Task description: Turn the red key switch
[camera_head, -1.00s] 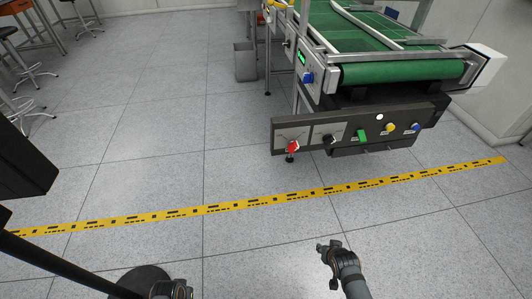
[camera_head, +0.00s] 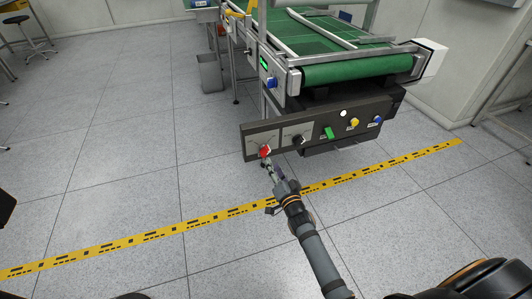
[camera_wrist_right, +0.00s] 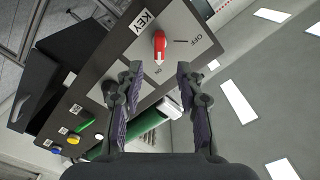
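The red key switch (camera_head: 265,151) sits on a grey plate at the left end of the dark control panel (camera_head: 318,125). In the right wrist view the red key switch (camera_wrist_right: 159,45) shows beside the labels KEY, OFF and ON. Its pale tip points toward the ON label. My right gripper (camera_head: 267,168) is just in front of and below the switch in the head view. In the right wrist view its two fingers (camera_wrist_right: 158,80) are apart with nothing between them, and the switch appears beyond the gap. My left gripper is not in view.
The panel also carries a black knob (camera_head: 298,139), a green switch (camera_head: 328,133), a yellow button (camera_head: 354,123) and a blue button (camera_head: 377,119). A green conveyor (camera_head: 355,69) stands above. Yellow floor tape (camera_head: 160,237) crosses the open floor in front.

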